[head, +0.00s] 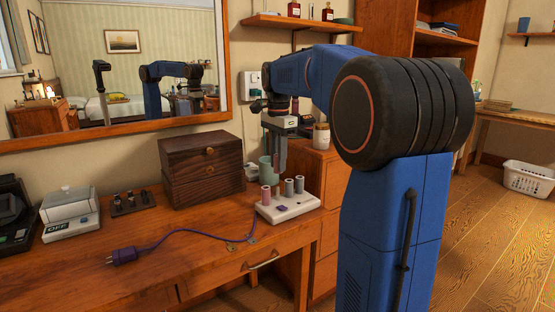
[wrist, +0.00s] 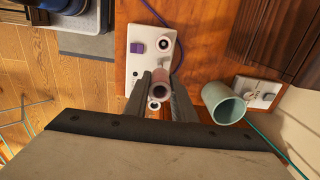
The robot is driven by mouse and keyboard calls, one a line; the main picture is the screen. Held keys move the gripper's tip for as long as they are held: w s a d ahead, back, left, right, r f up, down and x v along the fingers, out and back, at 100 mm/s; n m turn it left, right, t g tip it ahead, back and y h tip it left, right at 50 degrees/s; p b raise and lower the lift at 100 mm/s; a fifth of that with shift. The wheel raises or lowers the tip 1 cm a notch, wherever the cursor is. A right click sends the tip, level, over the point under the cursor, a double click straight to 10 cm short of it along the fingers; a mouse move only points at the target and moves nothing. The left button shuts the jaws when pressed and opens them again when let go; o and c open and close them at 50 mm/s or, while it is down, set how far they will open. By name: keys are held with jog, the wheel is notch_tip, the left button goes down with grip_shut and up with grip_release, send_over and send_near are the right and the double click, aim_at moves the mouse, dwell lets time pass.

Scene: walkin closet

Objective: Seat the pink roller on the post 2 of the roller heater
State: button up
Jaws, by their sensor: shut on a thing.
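My gripper (head: 276,160) points down over the roller heater (head: 275,212), shut on a pink roller (wrist: 161,80), which it holds upright above the heater's row of posts. In the wrist view the roller sits between both fingers, and it hides the post area beneath it. The heater is a white base with a purple switch (wrist: 137,47). I cannot tell which post is post 2, or whether the held roller touches one.
A green cup (wrist: 224,104) stands close behind, on the wall side. A dark wooden box (head: 202,170) is to the left. A purple cord with its plug (head: 122,256) lies across the desk. A rack of small dark items (head: 132,202) stands farther left. The desk's front left is clear.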

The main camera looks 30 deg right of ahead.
send_over(278, 188)
jog(key=shift+w+d+f, duration=0.1)
jog(key=shift+w+f, duration=0.05)
jog(key=shift+f, duration=0.95)
jog(key=shift+w+d+f, duration=0.1)
jog(key=shift+w+f, duration=0.05)
jog(key=shift+f, duration=0.9)
jog(key=shift+f, duration=2.85)
dwell(2.9)
